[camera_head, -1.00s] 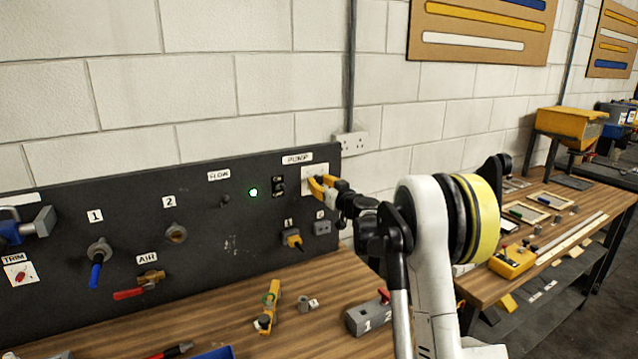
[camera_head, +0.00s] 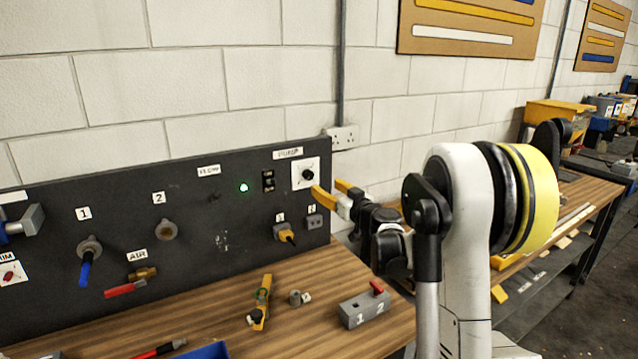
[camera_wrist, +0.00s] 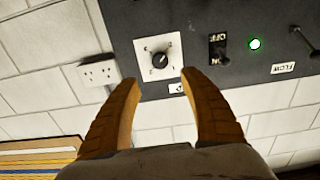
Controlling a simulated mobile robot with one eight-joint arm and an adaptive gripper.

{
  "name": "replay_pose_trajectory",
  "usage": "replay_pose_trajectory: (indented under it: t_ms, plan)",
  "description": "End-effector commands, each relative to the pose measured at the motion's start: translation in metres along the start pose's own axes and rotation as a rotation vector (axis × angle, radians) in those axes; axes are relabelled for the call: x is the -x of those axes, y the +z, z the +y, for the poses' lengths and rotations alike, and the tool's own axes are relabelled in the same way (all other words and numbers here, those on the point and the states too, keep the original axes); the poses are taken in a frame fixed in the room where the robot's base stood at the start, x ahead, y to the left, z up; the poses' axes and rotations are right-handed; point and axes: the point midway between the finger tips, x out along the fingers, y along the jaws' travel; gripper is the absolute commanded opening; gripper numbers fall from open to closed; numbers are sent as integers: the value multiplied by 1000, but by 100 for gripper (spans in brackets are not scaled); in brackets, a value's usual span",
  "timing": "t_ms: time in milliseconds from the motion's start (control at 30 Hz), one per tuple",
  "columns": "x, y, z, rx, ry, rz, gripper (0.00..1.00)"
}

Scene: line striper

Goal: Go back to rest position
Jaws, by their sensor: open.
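My gripper (camera_head: 334,192) has yellow fingers and is open and empty. In the head view it is in front of the right end of the dark panel (camera_head: 120,222), to the lower right of the white plate with a black dial (camera_head: 306,174). In the wrist view the two fingers (camera_wrist: 156,100) are spread apart, and the dial (camera_wrist: 160,60) shows beyond and between their tips. The fingers are clear of the dial.
The panel also carries an ON/OFF switch (camera_head: 268,181), a lit green lamp (camera_head: 243,188), valves and sockets. A second bench with yellow bins (camera_head: 563,115) is at right.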

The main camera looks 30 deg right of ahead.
Motion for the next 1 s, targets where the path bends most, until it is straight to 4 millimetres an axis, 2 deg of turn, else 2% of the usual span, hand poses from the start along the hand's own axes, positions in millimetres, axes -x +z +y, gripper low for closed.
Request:
replay_pose_trajectory:
  t_ms: [167, 700, 767, 867, 967, 1000]
  plan:
    - [12, 0, 0, 0, 0, 0, 52]
    - [13, -1, -5, -1, -7, -5, 52]
    - [15, -5, -17, -5, -25, -21, 52]
    - [26, -13, -59, -20, -85, -79, 52]
    - [51, -18, -119, -41, -163, -183, 52]
    - [66, -17, -145, -50, -192, -234, 52]
